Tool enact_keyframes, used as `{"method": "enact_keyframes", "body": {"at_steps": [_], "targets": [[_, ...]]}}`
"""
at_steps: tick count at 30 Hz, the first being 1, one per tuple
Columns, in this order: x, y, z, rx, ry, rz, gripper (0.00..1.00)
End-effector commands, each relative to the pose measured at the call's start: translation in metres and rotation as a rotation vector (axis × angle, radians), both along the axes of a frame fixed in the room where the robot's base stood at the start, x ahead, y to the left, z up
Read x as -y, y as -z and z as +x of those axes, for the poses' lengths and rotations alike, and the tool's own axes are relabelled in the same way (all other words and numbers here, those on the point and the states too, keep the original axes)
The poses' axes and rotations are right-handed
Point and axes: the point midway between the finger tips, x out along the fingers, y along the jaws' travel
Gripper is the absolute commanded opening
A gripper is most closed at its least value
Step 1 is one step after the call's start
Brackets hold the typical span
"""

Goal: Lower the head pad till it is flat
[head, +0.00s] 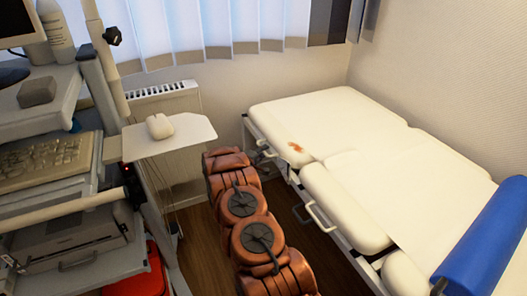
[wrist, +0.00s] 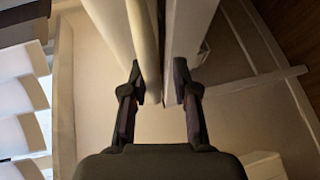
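The couch has a cream far-end pad (head: 330,112), which I take to be the head pad. It has a red-brown stain near its front corner. It lies close to level with the middle section; I cannot tell any small tilt. My gripper is not visible in the head view; my brown arm reaches toward the couch's far left end. In the wrist view my gripper (wrist: 160,83) has its two fingers apart. A pale padded edge (wrist: 149,45) runs by the left finger, and a white panel is beyond the right one. Whether either finger touches them is unclear.
A blue roll (head: 490,240) lies on the couch's near end. Metal handles (head: 320,217) stick out from its side. A cart with a keyboard (head: 45,160) and a small white shelf (head: 185,138) stand left. A radiator (head: 165,100) is behind. The floor gap is narrow.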

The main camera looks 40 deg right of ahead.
Motion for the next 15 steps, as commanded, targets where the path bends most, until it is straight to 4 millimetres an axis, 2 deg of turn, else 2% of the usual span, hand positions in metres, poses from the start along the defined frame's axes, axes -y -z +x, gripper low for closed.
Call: {"method": "enact_keyframes", "body": {"at_steps": [3,15], "targets": [[0.001,-0.0012,-0.0002,0.002,0.002,-0.002,0.39],[-0.0038,-0.0042,-0.0005,0.005,0.001,-0.003,0.39]]}}
